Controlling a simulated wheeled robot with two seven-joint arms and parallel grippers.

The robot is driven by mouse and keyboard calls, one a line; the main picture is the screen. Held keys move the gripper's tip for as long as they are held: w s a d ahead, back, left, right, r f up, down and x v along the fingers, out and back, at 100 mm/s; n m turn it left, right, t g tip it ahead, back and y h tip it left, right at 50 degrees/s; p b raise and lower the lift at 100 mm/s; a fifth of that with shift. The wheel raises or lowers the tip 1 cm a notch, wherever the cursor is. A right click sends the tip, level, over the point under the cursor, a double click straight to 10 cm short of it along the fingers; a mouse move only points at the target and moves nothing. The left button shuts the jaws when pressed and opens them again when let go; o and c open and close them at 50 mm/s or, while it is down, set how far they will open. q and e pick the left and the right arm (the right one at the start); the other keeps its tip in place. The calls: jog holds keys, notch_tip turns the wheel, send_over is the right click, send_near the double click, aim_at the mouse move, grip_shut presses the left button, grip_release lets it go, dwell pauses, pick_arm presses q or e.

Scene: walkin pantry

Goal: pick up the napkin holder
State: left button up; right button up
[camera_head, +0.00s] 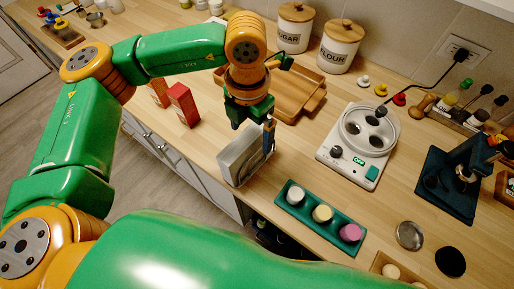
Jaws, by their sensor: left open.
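The napkin holder (240,157) is a grey-white upright holder standing near the front edge of the wooden counter, just left of the middle of the head view. My left gripper (268,138) hangs directly above it at its right side, with dark fingers pointing down. The fingers overlap the holder's right end in the picture; I cannot tell whether they touch it. The left gripper is open. My right gripper is not in view.
A wooden tray (285,108) lies behind the gripper. Red boxes (184,104) stand to the left. A teal tray (319,217) with three round items and a white appliance (347,163) are to the right. Sugar (294,27) and flour (340,46) canisters stand behind.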

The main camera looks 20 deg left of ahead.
pick_arm(q)
jog(key=f+p, duration=0.1)
jog(key=f, duration=0.1)
jog(key=f+p, duration=0.1)
jog(key=f, duration=0.1)
jog(key=shift+s+a, duration=0.2)
jog(key=shift+s, duration=0.2)
jog(key=shift+w+d+f, duration=0.15)
jog(key=shift+w+f, duration=0.15)
jog(key=shift+f, duration=0.15)
jog(key=shift+s+r, duration=0.1)
jog(key=c, duration=1.2)
grip_shut()
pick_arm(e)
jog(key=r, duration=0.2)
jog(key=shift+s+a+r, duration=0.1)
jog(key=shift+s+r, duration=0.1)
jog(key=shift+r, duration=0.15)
